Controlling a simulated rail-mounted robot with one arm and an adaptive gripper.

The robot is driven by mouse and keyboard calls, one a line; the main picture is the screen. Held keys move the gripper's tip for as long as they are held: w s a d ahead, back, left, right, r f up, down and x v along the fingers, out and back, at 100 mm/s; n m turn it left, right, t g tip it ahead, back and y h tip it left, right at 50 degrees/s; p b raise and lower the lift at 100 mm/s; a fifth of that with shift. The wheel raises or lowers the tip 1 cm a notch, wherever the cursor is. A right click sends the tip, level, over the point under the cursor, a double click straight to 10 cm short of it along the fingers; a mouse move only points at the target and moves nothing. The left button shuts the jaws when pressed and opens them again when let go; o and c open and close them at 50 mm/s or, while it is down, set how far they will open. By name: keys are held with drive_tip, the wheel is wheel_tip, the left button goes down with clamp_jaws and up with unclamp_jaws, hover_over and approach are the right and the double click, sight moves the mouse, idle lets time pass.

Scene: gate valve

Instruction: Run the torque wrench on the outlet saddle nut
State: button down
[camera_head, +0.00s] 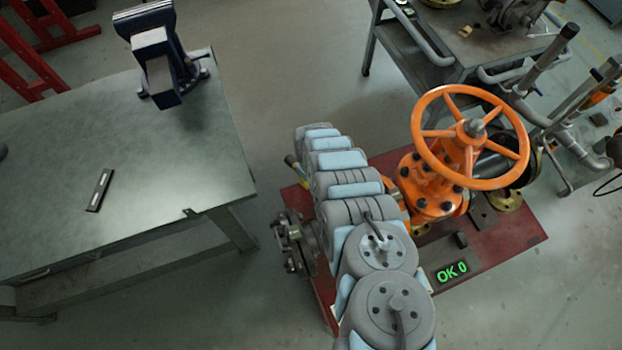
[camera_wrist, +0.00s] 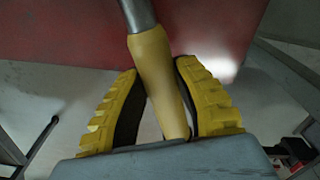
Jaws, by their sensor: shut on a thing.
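In the wrist view my gripper (camera_wrist: 158,78) has its two yellow ridged fingers closed around the yellow grip of the torque wrench (camera_wrist: 155,65). The wrench's grey metal shaft runs up out of the picture, over a dark red surface; its head is out of view. In the head view my arm hides my gripper and most of the wrench; a small yellow piece shows at the arm's left edge. The orange gate valve (camera_head: 427,190) with its handwheel (camera_head: 427,133) stands right of my arm. I cannot make out the outlet saddle nut in either view.
A grey flange with bolts (camera_head: 296,243) sits left of my arm. A workbench (camera_head: 60,190) with a vise (camera_head: 160,60) is at left, a cart (camera_head: 420,65) at upper right.

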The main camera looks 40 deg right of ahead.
drive_tip(key=shift+f, duration=0.4)
idle(1.2)
drive_tip(key=shift+r, duration=0.3)
idle(1.5)
drive_tip(key=shift+r+p, duration=1.9)
drive_tip(key=shift+r, duration=0.1)
